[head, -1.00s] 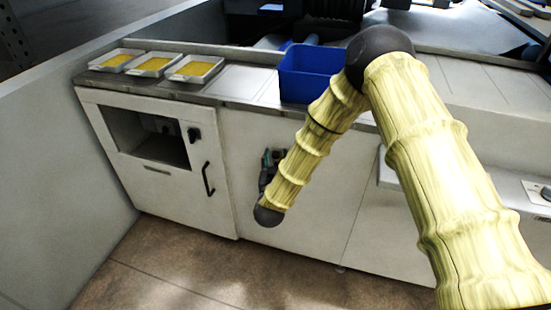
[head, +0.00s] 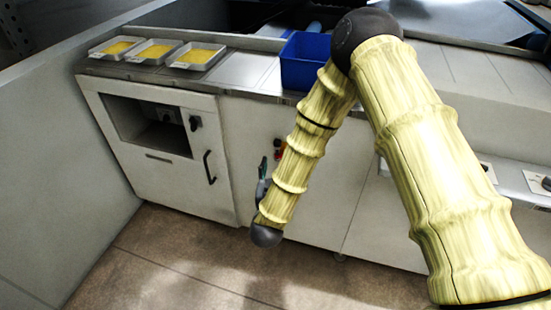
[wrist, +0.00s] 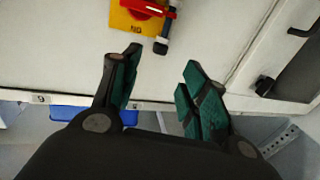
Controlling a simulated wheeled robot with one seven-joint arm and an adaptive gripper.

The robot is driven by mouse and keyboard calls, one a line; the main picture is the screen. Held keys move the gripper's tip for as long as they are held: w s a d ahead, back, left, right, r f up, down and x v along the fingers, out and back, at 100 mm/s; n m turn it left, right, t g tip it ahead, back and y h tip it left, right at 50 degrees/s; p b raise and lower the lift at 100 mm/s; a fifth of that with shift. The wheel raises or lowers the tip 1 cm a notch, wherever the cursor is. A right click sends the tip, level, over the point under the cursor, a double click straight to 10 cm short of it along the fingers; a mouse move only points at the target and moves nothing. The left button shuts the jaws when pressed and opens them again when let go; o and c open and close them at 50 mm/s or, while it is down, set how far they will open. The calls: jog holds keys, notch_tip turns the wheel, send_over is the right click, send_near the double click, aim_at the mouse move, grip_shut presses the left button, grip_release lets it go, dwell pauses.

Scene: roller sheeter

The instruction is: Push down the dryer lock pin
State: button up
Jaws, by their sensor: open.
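A yellow switch plate (wrist: 140,15) with a red rotary handle (wrist: 148,7) is at the top of the wrist view. Right beside it stands a short dark pin-like part (wrist: 162,42) with a bluish end, likely the lock pin. My gripper (wrist: 158,72) is open and empty, its green-padded fingers apart. The pin-like part lies beyond the fingertips, in line with the gap between them, and not touched. In the head view the red and yellow switch (head: 279,150) shows on the white front panel, partly behind my arm. My gripper (head: 263,170) is mostly hidden there.
A cabinet (head: 150,165) with an open recess and black handle (head: 209,167) stands left of my gripper. On the counter are three trays (head: 197,56) with yellow contents and a blue bin (head: 303,62). The floor in front is clear.

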jog(key=shift+s+a, duration=0.1)
jog(key=shift+s, duration=0.85)
jog(key=s+d+f+n+g+y+p, duration=0.1)
jog(key=s+d+f+g, duration=0.3)
jog(key=s+d+f, duration=0.4)
jog(key=s+d+f+g+y+p, duration=0.1)
jog(key=s+d+f+g+p, duration=0.15)
jog(key=s+f+g, duration=0.5)
jog(key=s+d+f+g, duration=0.2)
jog(key=s+d, duration=0.4)
jog(key=s, duration=0.6)
jog(key=s+d+f+g, duration=0.3)
jog(key=s+d, duration=0.3)
jog(key=s, duration=0.5)
jog(key=shift+s+d+f+g+p, duration=0.35)
jog(key=shift+g, duration=0.4)
jog(key=shift+c, duration=0.8)
jog(key=shift+d+m, duration=0.1)
jog(key=shift+m, duration=0.2)
